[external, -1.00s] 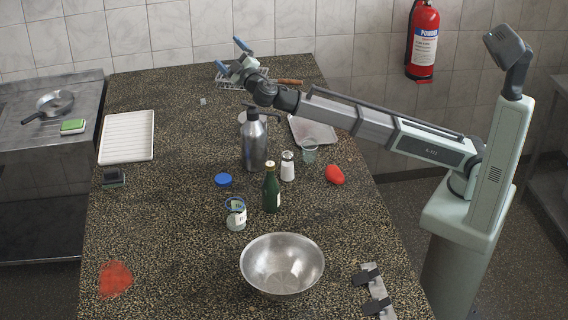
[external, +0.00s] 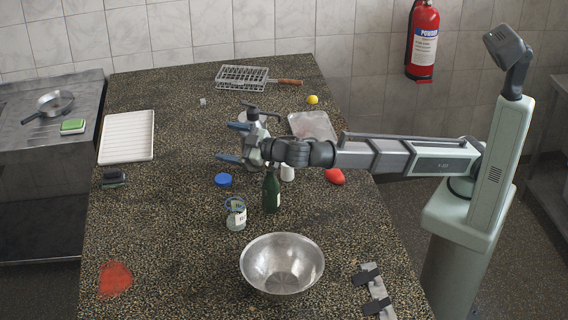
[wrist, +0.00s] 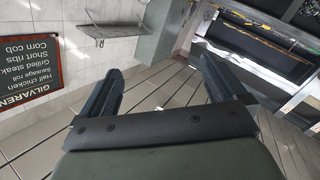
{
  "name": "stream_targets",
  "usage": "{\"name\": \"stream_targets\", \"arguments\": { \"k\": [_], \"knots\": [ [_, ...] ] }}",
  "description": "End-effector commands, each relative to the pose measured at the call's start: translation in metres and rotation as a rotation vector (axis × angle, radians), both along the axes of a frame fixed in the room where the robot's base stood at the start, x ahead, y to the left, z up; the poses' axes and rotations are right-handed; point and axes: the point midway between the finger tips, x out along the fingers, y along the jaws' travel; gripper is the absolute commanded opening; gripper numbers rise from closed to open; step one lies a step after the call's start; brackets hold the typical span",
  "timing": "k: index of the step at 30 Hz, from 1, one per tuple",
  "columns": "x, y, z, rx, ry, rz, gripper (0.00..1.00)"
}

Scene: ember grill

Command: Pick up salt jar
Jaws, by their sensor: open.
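The salt jar (external: 287,173) is a small white shaker on the dark speckled counter. In the external view only its lower white part shows; my arm hides its top. My gripper (external: 233,142) is open and empty, pointing left above the counter, with its blue fingers spread apart. Its fingertips are to the left of the jar in the picture, with the wrist in front of the jar's top. The wrist view shows the open fingers (wrist: 163,68) with nothing between them and no jar.
A green bottle (external: 271,190) stands just in front of the jar. A metal pump bottle (external: 262,110) is mostly hidden behind my gripper. The left front counter is mostly clear.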

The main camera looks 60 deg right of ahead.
Motion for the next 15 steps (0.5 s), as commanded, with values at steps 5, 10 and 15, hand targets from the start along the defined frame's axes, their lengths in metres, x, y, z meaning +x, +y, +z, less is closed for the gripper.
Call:
{"name": "stream_targets", "arguments": {
  "k": [5, 10, 15],
  "knots": [
    [-0.014, 0.012, -0.076, 0.124, 0.219, 0.113, 0.97],
    [-0.028, 0.022, -0.124, 0.232, 0.385, 0.184, 0.97],
    [-0.038, 0.027, -0.148, 0.299, 0.479, 0.219, 0.97]
  ]
}}
